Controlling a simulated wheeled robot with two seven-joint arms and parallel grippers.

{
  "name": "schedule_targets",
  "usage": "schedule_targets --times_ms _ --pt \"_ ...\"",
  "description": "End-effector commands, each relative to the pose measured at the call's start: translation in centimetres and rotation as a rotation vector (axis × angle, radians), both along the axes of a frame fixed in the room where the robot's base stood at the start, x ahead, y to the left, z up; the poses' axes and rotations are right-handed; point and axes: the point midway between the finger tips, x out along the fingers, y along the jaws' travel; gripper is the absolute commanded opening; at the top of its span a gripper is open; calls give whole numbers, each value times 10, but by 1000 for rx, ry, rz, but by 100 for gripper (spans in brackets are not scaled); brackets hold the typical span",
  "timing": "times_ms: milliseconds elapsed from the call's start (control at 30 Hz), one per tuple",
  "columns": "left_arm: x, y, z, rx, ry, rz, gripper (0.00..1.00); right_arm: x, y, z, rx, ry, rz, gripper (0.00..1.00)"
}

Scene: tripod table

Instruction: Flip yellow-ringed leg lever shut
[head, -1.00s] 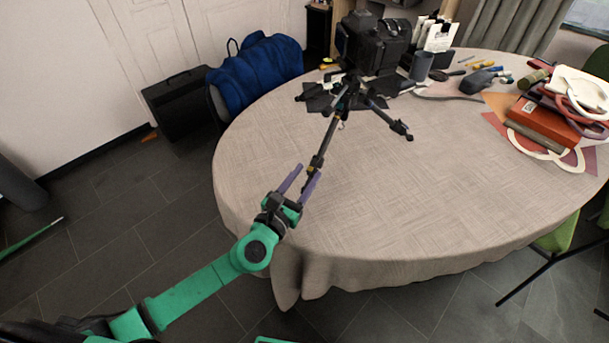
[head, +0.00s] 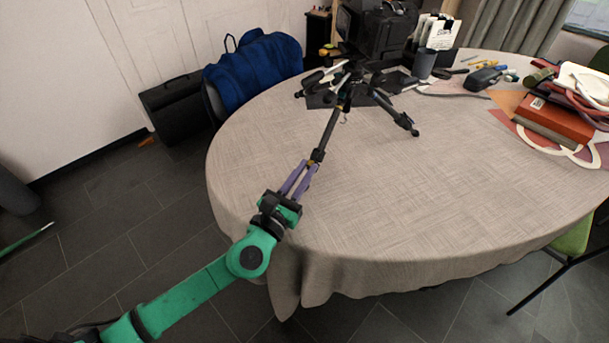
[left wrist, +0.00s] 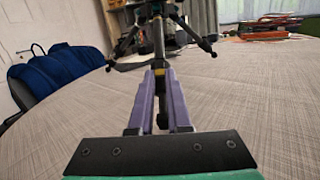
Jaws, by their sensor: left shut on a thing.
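A black tripod (head: 352,82) stands on the table with its legs spread. Its near leg (head: 328,133) slants down toward me, and it also shows in the left wrist view (left wrist: 158,42). A small yellow ring (left wrist: 160,72) shows on this leg between my purple fingertips. My left gripper (head: 306,171) is shut on the lower part of the yellow-ringed leg, with one finger on each side of it. The fingers largely hide the lever, so I cannot tell whether it is open or shut. My right gripper is not in view.
A dark camera (head: 380,35) sits at the tripod's top. The round clothed table (head: 430,190) is clear at its front and middle. A grey cup (head: 424,64), small tools and a book pile (head: 555,120) lie farther back and right. A blue jacket (head: 255,73) hangs on a chair at left.

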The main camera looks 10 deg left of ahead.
Motion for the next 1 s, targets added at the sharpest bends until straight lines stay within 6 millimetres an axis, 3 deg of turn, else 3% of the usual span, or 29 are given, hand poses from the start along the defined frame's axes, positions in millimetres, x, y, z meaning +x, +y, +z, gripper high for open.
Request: schedule_targets --times_ms 33,67,100,133,433,567,833,1000 --pt "0 0 0 0 1 0 0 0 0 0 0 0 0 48" --pt "0 0 0 0 1 0 23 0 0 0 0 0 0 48" --pt "0 0 0 0 1 0 39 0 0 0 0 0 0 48" --pt "0 0 0 0 1 0 46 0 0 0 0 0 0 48" --pt "-1 0 0 0 1 0 46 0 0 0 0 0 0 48" --pt "-10 4 -3 2 2 0 46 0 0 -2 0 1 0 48" --pt "-64 24 -13 5 7 -2 46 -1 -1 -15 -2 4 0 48" --pt "-107 39 -18 7 7 -5 46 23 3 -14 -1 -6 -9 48"
